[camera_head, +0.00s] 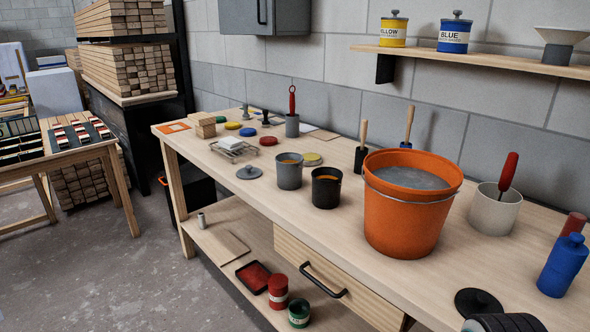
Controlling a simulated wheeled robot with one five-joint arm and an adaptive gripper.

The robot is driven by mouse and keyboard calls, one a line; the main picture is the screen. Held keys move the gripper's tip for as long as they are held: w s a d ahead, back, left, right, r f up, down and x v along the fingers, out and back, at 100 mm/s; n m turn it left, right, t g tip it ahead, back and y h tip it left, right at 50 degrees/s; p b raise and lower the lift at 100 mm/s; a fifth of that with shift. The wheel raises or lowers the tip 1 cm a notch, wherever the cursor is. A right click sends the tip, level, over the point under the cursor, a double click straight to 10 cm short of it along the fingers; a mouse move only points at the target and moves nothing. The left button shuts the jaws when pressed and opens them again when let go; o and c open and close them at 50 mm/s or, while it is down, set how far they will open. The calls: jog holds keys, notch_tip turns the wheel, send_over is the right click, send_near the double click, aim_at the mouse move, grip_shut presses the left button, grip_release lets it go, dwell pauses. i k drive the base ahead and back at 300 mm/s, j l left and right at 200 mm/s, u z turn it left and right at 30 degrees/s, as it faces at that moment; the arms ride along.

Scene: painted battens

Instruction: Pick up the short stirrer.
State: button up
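Several upright handled tools stand in holders on the workbench (345,222), and I cannot tell for sure which is the short stirrer. A red-handled tool (292,101) stands in a small grey cup (292,126) towards the back. A thick red-handled tool (508,172) leans in a whitish pot (493,214) at the right. Their lower ends are hidden.
A large orange bucket (405,222) of grey liquid stands mid-bench. Two paint cans, grey (289,175) and black (326,192), stand left of it. A blue bottle (563,265) and dark lid (478,302) are at right. A shelf (480,59) overhangs the back.

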aim_at(364, 124)
jog(key=i+j+z, duration=0.45)
jog(key=j, duration=0.2)
jog(key=j+z, duration=0.2)
jog(key=j, duration=0.2)
jog(key=i+j+z, duration=0.2)
jog(key=j, duration=0.2)
jog(key=j+z, duration=0.25)
jog(key=j, duration=0.15)
